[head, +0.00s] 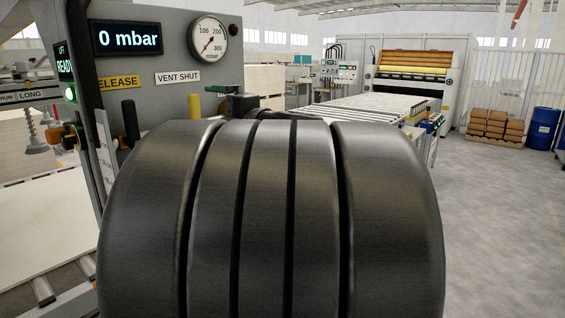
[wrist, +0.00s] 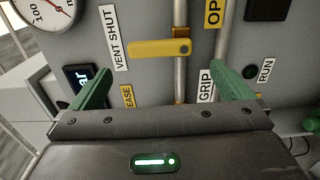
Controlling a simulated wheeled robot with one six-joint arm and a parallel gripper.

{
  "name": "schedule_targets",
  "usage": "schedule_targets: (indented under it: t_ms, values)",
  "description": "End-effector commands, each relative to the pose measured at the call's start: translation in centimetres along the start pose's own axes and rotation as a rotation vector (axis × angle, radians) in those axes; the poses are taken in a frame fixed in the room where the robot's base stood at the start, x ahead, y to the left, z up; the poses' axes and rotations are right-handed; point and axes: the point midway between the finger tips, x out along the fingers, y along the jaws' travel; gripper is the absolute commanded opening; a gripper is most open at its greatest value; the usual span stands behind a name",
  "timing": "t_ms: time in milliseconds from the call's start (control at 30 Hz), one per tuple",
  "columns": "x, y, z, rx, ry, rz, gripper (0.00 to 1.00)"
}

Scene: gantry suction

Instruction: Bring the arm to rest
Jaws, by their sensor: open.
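My gripper (wrist: 165,88) shows in the wrist view with two green fingers spread wide apart and nothing between them. It faces a grey control panel (wrist: 145,20). A yellow lever handle (wrist: 160,48) lies across a pipe on that panel, beyond the fingertips and apart from them in the picture. In the head view a large black ribbed part of my arm (head: 265,220) fills the middle and hides much of the panel.
The panel carries a display (head: 127,39) reading 0 mbar and a round gauge (head: 208,39). A roller line with a pale board (head: 50,220) lies at left. Open floor (head: 500,230) lies at right, with a blue drum (head: 542,128) and stacked sacks (head: 488,125) farther back.

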Motion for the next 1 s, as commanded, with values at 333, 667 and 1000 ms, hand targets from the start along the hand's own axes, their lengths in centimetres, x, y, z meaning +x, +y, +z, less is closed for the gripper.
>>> schedule_targets:
  t_ms: [333,667,1000]
  values:
    - [6.0,0.0,-0.1,0.003,0.005,-0.001,1.00]
    - [6.3,0.3,1.2,0.339,-0.001,-0.001,1.00]
    - [6.3,-0.4,2.3,0.715,-0.001,-0.001,1.00]
